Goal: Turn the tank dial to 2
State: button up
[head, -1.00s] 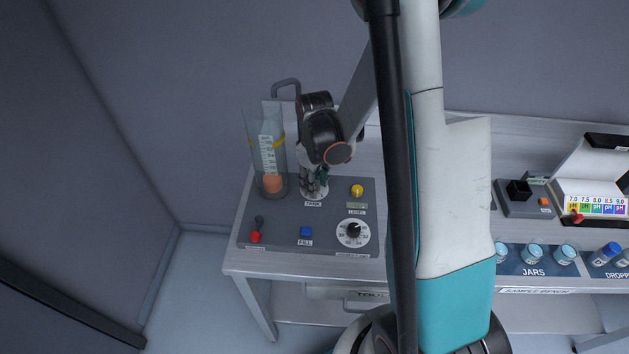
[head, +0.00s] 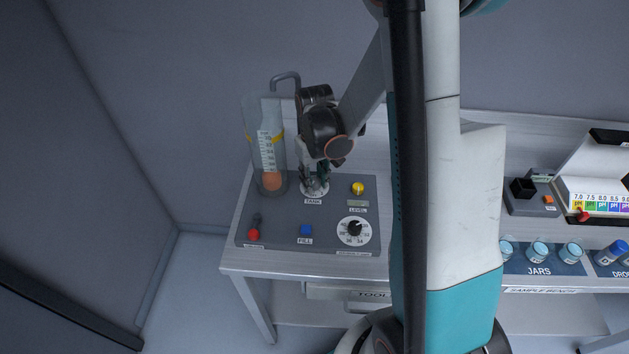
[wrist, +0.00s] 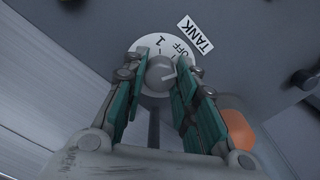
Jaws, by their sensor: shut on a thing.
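The tank dial (head: 314,190) is a white disc with a grey knob, above the TANK label on the grey panel. In the wrist view the dial face (wrist: 150,48) shows "OFF" and "1"; the rest of its scale is hidden by my fingers. My gripper (wrist: 160,84) is shut on the grey knob (wrist: 160,73), with one teal-padded finger on each side of it. In the head view my gripper (head: 315,178) comes down onto the dial from above and hides most of the knob. I cannot tell for sure where the knob's pointer points.
The clear cylinder (head: 265,150) with an orange ball stands left of the dial. A red-tipped lever (head: 253,234), blue FILL button (head: 306,230), yellow LEVEL knob (head: 358,188) and numbered dial (head: 354,231) share the panel. Jars (head: 539,252) stand to the right.

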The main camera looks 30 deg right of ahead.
aim_at(314, 181)
jog(key=shift+m+b, duration=0.65)
jog(key=shift+m, duration=1.35)
jog(key=o, duration=1.1)
notch_tip(314, 181, up, 12)
